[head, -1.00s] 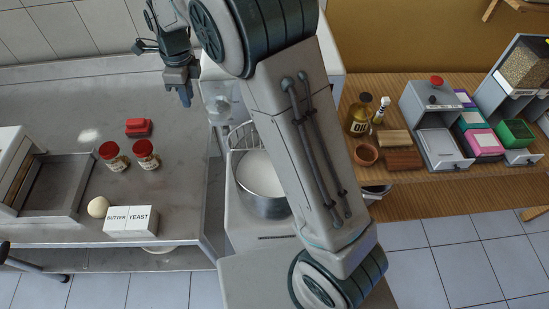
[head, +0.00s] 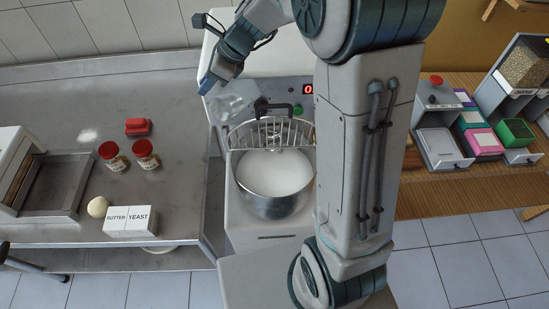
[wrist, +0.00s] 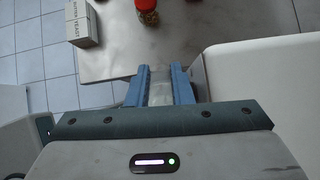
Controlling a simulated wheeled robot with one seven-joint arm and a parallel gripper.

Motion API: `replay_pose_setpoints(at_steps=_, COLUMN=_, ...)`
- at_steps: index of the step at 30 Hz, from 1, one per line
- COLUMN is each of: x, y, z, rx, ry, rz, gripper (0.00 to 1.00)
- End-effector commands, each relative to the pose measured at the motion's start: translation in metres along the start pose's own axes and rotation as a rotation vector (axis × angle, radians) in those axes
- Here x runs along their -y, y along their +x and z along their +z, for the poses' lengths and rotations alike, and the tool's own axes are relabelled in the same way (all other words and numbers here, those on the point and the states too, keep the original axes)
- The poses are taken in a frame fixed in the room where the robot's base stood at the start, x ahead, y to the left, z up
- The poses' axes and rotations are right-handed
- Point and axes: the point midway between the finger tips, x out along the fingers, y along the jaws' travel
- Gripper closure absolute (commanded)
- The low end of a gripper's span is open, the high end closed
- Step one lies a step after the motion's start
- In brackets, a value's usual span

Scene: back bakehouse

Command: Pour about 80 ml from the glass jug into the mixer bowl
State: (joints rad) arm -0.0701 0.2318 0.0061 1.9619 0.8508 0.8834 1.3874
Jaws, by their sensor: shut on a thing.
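My gripper (head: 208,84) is shut on the clear glass jug (head: 236,104) and holds it in the air at the back left of the mixer. The jug looks tilted; its level and contents cannot be made out. In the wrist view the gripper's blue fingers (wrist: 160,86) have part of the see-through jug (wrist: 160,92) between them. The steel mixer bowl (head: 270,207) holds white stuff and sits on the mixer, in front and to the right of the jug. No stream shows between jug and bowl.
A wire guard (head: 272,132) stands at the bowl's back. The mixer's red display (head: 307,89) reads 0. My arm hides part of the wooden shelf.

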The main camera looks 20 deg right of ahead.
Motion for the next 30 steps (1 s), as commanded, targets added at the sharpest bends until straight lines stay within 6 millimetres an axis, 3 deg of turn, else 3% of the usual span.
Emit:
replay_pose_setpoints(at_steps=6, x=0.000, y=0.000, z=-0.014, rx=0.143, ry=-0.003, rz=-0.004, gripper=1.00)
replay_pose_setpoints(at_steps=15, x=0.000, y=-0.027, z=-0.004, rx=0.284, ry=-0.002, rz=-0.002, gripper=1.00)
replay_pose_setpoints(at_steps=30, x=0.000, y=-0.041, z=-0.002, rx=0.377, ry=-0.002, rz=-0.001, gripper=1.00)
